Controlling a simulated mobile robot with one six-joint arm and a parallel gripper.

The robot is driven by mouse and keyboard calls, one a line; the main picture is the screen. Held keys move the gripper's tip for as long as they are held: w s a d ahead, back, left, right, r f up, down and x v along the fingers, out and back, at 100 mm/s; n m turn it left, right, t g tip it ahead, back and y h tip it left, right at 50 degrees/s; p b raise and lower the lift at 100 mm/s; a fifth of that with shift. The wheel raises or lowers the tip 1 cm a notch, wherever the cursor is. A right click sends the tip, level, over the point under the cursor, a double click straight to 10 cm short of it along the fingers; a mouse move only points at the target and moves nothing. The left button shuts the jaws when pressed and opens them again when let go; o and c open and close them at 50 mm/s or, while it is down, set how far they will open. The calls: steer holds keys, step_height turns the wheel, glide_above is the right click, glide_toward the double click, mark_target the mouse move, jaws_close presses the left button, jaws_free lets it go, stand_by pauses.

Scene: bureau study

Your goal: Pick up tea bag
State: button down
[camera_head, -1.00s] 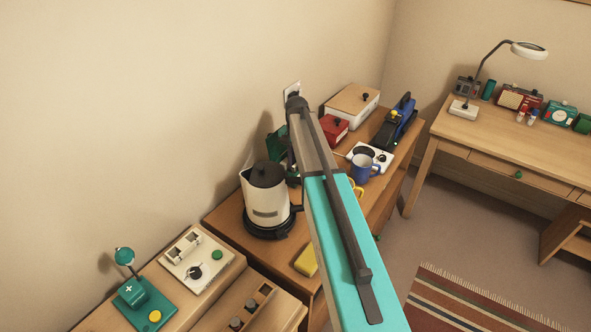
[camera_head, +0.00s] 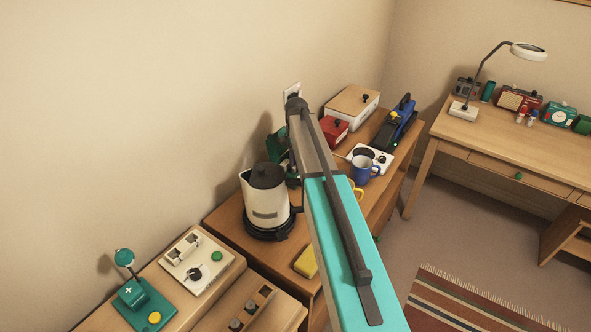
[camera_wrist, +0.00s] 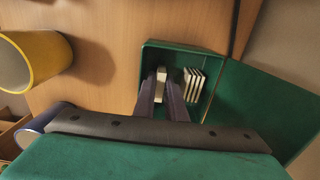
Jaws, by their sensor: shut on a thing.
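A green box (camera_wrist: 152,50) stands with its lid (camera_wrist: 265,95) open to the right in the wrist view. Several thin white tea bags (camera_wrist: 195,84) stand in a row inside it, to the right of my gripper. My gripper (camera_wrist: 162,84) reaches into the box and is shut on a single pale tea bag (camera_wrist: 161,73), which shows between the fingertips. The tea bag is still within the box walls. In the head view the green box (camera_head: 276,143) is partly hidden behind my arm, and my gripper is hidden there.
A yellow mug (camera_wrist: 52,60) stands left of the box in the wrist view. In the head view a kettle (camera_head: 266,205) stands left of my arm. A red box (camera_head: 333,131) and a blue mug (camera_head: 362,170) are on its right. The wall is close behind.

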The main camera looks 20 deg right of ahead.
steer(key=shift+r, duration=0.1)
steer(key=shift+r+b, duration=1.35)
steer(key=shift+r, duration=3.55)
